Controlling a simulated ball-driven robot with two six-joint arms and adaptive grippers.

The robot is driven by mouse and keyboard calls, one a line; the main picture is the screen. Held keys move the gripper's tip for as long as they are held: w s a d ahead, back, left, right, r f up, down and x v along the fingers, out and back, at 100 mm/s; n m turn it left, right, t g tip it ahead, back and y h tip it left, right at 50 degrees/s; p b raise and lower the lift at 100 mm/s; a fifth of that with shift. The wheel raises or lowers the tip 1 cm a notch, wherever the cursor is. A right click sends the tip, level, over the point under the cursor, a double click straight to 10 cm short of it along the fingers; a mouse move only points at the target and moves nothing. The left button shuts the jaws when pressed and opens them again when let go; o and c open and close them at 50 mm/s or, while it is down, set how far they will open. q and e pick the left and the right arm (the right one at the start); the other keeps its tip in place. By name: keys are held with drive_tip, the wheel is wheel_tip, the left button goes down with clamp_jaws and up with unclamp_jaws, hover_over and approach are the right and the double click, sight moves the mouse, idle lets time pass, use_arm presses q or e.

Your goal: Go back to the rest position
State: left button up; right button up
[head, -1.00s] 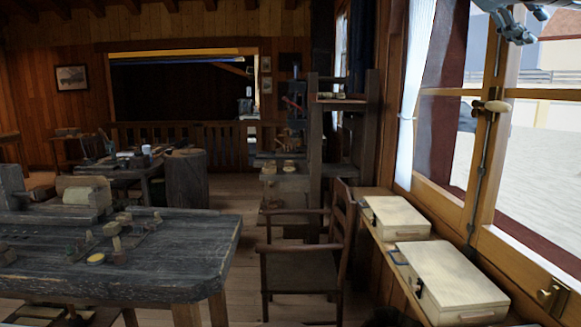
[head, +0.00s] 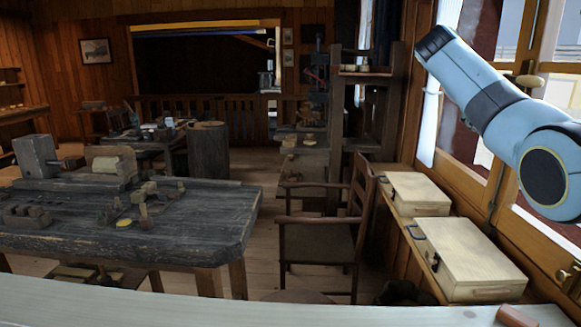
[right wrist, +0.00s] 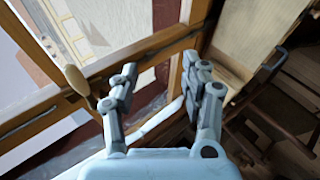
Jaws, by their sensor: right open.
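My right gripper (right wrist: 160,75) shows in the right wrist view with its two grey fingers spread apart and nothing between them. It is in front of the window frame, beside a wooden window handle (right wrist: 76,80). In the head view my light blue right arm (head: 490,97) reaches up across the window on the right; its gripper is not visible there. My left gripper and left arm are not in view.
A pale surface (head: 220,306) crosses the bottom, with a reddish-brown cylinder (head: 515,316) at its right. Wooden boxes (head: 470,262) sit on the window ledge. A dark workbench (head: 60,228) with small wooden pieces stands left. A chair (head: 322,240) stands in the middle.

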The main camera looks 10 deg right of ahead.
drive_tip(key=s+a+f+n+t+y, duration=0.1)
drive_tip(key=s+a+f+y, duration=0.1)
drive_tip(key=s+a+f, duration=0.5)
drive_tip(key=s+a+f+n+t+y, duration=0.1)
drive_tip(key=s+a+f, duration=0.3)
drive_tip(key=f, duration=0.5)
drive_tip(key=s+a+f+t+y, duration=0.1)
drive_tip(key=s+a+f+y, duration=0.1)
drive_tip(key=s+a+f, duration=0.55)
drive_tip(key=s+a+f+y, duration=0.1)
drive_tip(key=s+a+y, duration=0.1)
drive_tip(key=s+a, duration=0.55)
drive_tip(key=s+a+f+y, duration=0.2)
drive_tip(key=s+a+y, duration=0.15)
drive_tip(key=s, duration=0.75)
wheel_tip(320, 180, down, 36)
drive_tip(key=s+d+g+b, duration=0.1)
drive_tip(key=s+d+b, duration=0.1)
drive_tip(key=b, duration=0.9)
drive_tip(key=s+f+b, duration=0.4)
drive_tip(key=s+f, duration=0.5)
drive_tip(key=f, duration=0.4)
drive_tip(key=s+f+g+b, duration=0.1)
drive_tip(key=s+f+b, duration=0.4)
drive_tip(key=s+f, duration=0.4)
wheel_tip(320, 180, down, 4)
drive_tip(key=shift+s+d+f+g+h+b, duration=0.15)
drive_tip(key=shift+s+d+g+h+b, duration=0.15)
drive_tip(key=shift+d+h, duration=0.1)
